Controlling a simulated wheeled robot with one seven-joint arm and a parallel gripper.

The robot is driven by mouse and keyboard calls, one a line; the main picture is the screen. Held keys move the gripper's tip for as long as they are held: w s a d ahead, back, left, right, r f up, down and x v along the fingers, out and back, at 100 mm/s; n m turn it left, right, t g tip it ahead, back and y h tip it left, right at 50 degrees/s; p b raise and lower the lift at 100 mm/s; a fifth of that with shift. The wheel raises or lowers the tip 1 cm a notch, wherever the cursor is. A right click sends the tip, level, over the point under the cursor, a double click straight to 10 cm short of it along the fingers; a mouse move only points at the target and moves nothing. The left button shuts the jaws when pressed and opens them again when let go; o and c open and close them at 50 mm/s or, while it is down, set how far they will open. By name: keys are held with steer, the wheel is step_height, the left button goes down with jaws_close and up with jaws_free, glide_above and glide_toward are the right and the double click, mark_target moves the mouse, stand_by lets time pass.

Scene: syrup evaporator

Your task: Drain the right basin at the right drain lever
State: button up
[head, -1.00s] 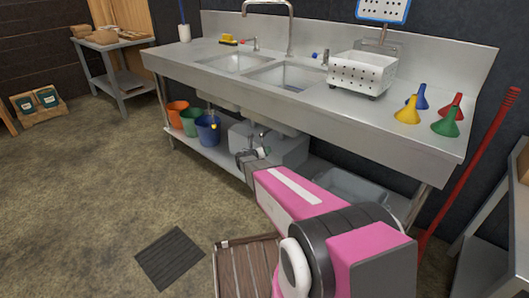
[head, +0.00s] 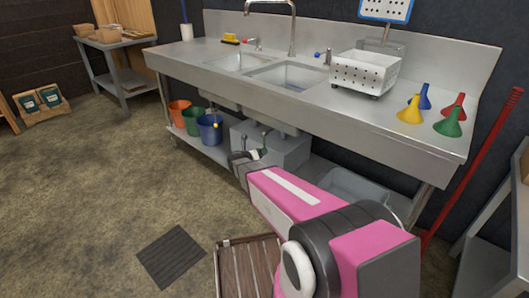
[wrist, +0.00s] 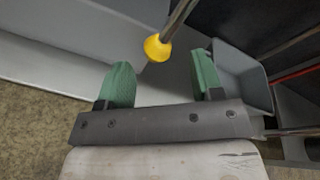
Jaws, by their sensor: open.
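The right basin (head: 288,76) is set in the steel sink counter, to the right of the left basin (head: 237,62). In the wrist view, a yellow ball knob (wrist: 157,48) on a metal rod lies between the lines of my two green fingers, slightly beyond their tips. I cannot tell from its knob alone which basin this lever serves. My gripper (wrist: 161,72) is open and empty, and no contact with the knob shows. In the head view my gripper (head: 252,154) is small and low under the counter; its fingers are mostly hidden. Another yellow knob (head: 215,125) shows by the blue bucket.
Orange, green and blue (head: 210,130) buckets stand on the lower shelf left of my gripper. A grey box (head: 287,148) and a grey bin (head: 352,186) are on that shelf too. A perforated basket (head: 365,72) and several funnels (head: 410,112) stand on the counter. A floor grate (head: 172,257) lies left.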

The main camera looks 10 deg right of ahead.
steer(key=shift+v, duration=2.3)
steer(key=shift+s+d, duration=0.1)
steer(key=s+d+m+g+y, duration=0.2)
steer(key=s+d+m+g, duration=0.15)
steer(key=s+m, duration=0.45)
steer(key=s+d+m+g+y, duration=0.2)
steer(key=s+m+g, duration=0.3)
steer(key=m, duration=0.4)
steer(key=s+a+r+m+y, duration=0.1)
steer(key=s+a+m+y, duration=0.1)
steer(key=s+m+y, duration=0.2)
steer(key=s+a+r+m+y, duration=0.1)
steer(key=s+r+m+y, duration=0.1)
steer(key=s+m+y, duration=0.2)
steer(key=s+m+g, duration=0.1)
steer(key=s+m, duration=0.2)
steer(key=m, duration=0.4)
steer(key=shift+a+r+m, duration=0.2)
steer(key=shift+a+m, duration=0.1)
steer(key=shift+a, duration=0.1)
steer(key=shift+s, duration=0.1)
